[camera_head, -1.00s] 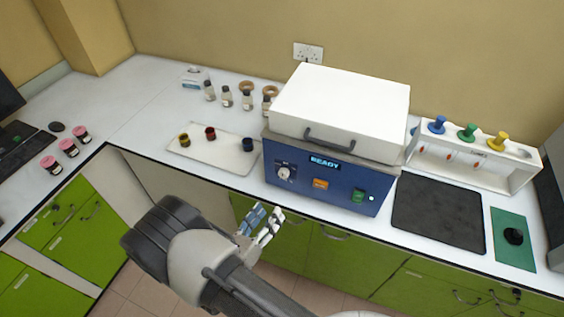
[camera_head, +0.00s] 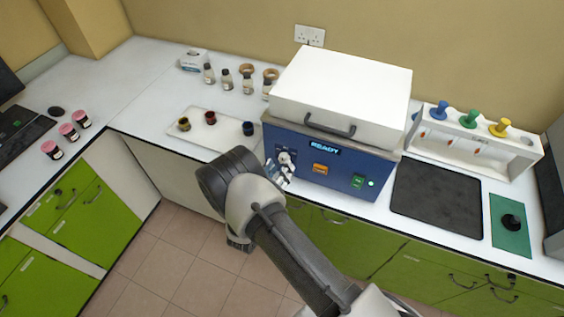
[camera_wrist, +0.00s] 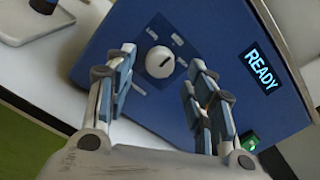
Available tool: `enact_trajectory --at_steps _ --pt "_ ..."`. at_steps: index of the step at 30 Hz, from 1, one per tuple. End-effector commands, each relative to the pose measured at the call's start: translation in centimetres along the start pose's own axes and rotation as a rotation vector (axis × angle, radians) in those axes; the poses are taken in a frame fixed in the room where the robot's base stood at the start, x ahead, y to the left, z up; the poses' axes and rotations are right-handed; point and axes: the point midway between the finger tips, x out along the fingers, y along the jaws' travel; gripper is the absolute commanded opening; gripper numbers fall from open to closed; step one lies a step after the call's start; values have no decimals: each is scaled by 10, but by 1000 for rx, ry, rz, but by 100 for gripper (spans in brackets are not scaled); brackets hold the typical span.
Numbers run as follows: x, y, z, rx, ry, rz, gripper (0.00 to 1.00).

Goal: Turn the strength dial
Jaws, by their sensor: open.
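The strength dial (camera_wrist: 160,62) is a round white knob with a dark pointer mark on the blue front of the white-lidded machine (camera_head: 340,163). In the wrist view the dial lies between and just beyond the two fingers of my gripper (camera_wrist: 160,80). The fingers are apart and hold nothing. In the head view my gripper (camera_head: 281,172) is close in front of the dial (camera_head: 287,158), at the left part of the machine's front. I cannot tell whether a finger touches the panel. Small labels surround the dial.
The machine's display (camera_head: 324,148) reads READY. Below it are an orange button (camera_head: 320,169) and a green button (camera_head: 358,181). A white tray (camera_head: 190,139) with small dark jars stands left of the machine. A black mat (camera_head: 437,200) lies to its right.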

Motion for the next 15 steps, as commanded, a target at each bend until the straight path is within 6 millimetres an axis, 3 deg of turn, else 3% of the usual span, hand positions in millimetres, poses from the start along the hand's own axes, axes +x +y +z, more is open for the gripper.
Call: enact_trajectory --at_steps 6,15 --pt "26 0 0 1 1 -1 49" --pt "31 0 0 0 0 1 49"
